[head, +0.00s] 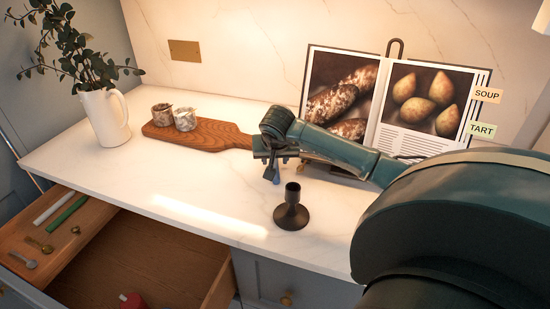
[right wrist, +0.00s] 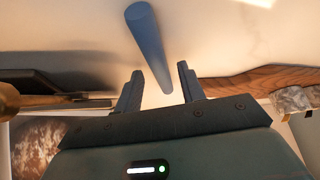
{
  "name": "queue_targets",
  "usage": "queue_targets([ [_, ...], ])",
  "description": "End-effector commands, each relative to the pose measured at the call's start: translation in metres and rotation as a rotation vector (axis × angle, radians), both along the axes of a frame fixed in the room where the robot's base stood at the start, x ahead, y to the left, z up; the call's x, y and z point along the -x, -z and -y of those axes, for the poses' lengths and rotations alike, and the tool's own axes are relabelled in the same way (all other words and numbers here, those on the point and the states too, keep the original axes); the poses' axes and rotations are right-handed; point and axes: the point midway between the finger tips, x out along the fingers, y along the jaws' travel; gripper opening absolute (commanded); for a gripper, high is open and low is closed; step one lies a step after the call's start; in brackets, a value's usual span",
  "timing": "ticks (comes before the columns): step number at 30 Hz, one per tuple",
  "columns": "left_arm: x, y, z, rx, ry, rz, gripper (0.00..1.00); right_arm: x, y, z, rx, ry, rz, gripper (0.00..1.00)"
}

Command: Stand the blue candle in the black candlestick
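The blue candle (right wrist: 150,45) lies in line with the gap between the fingers of my right gripper (right wrist: 160,72) in the right wrist view. Those fingers stand apart, and bright background shows on both sides of the candle. In the head view, the candle (head: 276,174) shows just below my right gripper (head: 278,162), tilted, its upper part hidden. I cannot tell what supports it. The black candlestick (head: 292,209) stands upright on the counter, in front of and slightly right of the gripper, its cup empty. My left gripper is out of view.
A wooden board (head: 205,136) with two stone pots (head: 184,119) lies behind left, near a white jug (head: 104,118). An open book (head: 385,100) stands behind my right arm. Below the counter (head: 190,185), an open drawer (head: 150,262) holds white and green candles. Counter left of the candlestick is clear.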

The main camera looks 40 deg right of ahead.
Motion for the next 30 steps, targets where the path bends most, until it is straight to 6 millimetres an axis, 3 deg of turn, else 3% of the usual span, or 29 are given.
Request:
queue_targets([
  [12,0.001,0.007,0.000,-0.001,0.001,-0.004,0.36,0.030,-0.072,-0.026,0.003,-0.002,0.007,0.39],
  [18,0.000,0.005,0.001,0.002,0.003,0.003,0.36,0.041,-0.097,-0.036,0.001,-0.001,0.004,0.39],
  [23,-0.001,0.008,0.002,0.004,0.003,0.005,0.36,0.042,-0.102,-0.037,-0.008,0.002,-0.013,0.44],
  [30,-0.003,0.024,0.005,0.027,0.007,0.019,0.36,0.018,-0.099,-0.024,-0.102,0.009,-0.156,0.44],
])
